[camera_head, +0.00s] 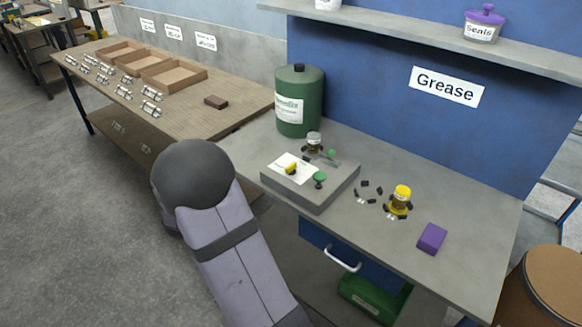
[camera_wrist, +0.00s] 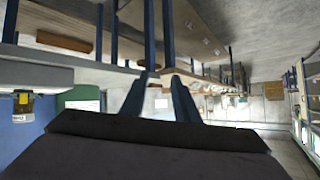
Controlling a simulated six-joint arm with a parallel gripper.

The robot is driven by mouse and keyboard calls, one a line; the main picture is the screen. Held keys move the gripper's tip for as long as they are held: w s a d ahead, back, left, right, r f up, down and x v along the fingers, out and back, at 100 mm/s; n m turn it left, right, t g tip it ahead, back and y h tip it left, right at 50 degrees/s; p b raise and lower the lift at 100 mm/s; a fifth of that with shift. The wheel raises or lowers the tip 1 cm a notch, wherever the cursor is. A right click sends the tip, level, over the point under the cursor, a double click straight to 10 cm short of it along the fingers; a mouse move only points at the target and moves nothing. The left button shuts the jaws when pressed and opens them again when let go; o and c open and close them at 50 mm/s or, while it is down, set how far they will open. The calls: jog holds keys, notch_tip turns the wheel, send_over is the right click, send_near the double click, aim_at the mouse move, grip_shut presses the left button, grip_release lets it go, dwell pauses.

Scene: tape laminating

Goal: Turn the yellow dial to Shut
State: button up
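The yellow dial (camera_head: 291,168) sits on a white plate (camera_head: 283,176) on top of a grey box (camera_head: 310,195) on the workbench, in the head view. Any lettering on the plate is too small to read, so the dial's setting cannot be told. Two green knobs (camera_head: 320,178) (camera_head: 332,153) are on the same box. My gripper (camera_wrist: 160,77) shows in the wrist view with its two fingers apart and nothing between them. In the head view my gripper is hidden, and my arm stands left of the box. The dial cannot be made out in the wrist view.
A green canister (camera_head: 298,115) stands behind the box. A small jar (camera_head: 314,142) is at the box's back edge. To the right are small black pieces, a yellow-topped jar (camera_head: 401,198) and a purple block (camera_head: 432,239). A wooden table (camera_head: 190,122) holds boxes at left.

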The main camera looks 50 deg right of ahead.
jog(key=d+m+h, duration=0.2)
jog(key=d+h, duration=0.1)
jog(key=d, duration=0.3)
jog(key=m+g+h, duration=0.6)
jog(key=g+h, duration=0.2)
jog(key=g, duration=0.1)
send_near(286, 170)
jog(key=d, duration=0.5)
jog(key=shift+d+p, duration=0.7)
jog(key=shift+d, duration=2.95)
jog(key=shift+c, duration=0.3)
grip_shut()
